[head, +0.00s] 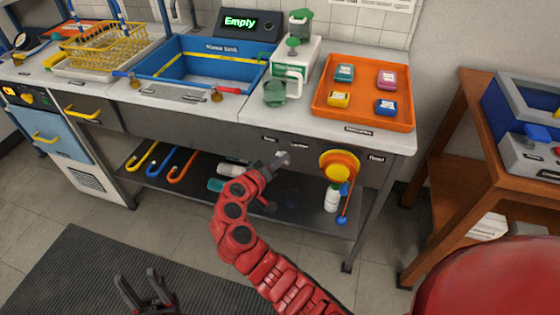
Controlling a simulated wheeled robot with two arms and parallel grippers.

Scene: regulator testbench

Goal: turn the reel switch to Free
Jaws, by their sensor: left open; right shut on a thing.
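The reel switch is not clearly visible. My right gripper (282,157) covers the spot just below two small labels (299,146) on the front panel of the counter. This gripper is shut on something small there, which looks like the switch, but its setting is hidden. The label text is too small to read surely. To the right on the same panel is an orange and yellow reel (340,165), with a blue and red piece (344,205) hanging from it. My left gripper (143,286) is open and empty, low over the dark floor mat.
On the counter are an orange tray (362,124) with several coloured blocks, a blue basin (170,75) and a green-and-white dispenser (290,60). A lower shelf (290,212) holds hooks and bottles. A wooden table (450,140) stands at right. Floor is clear at front left.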

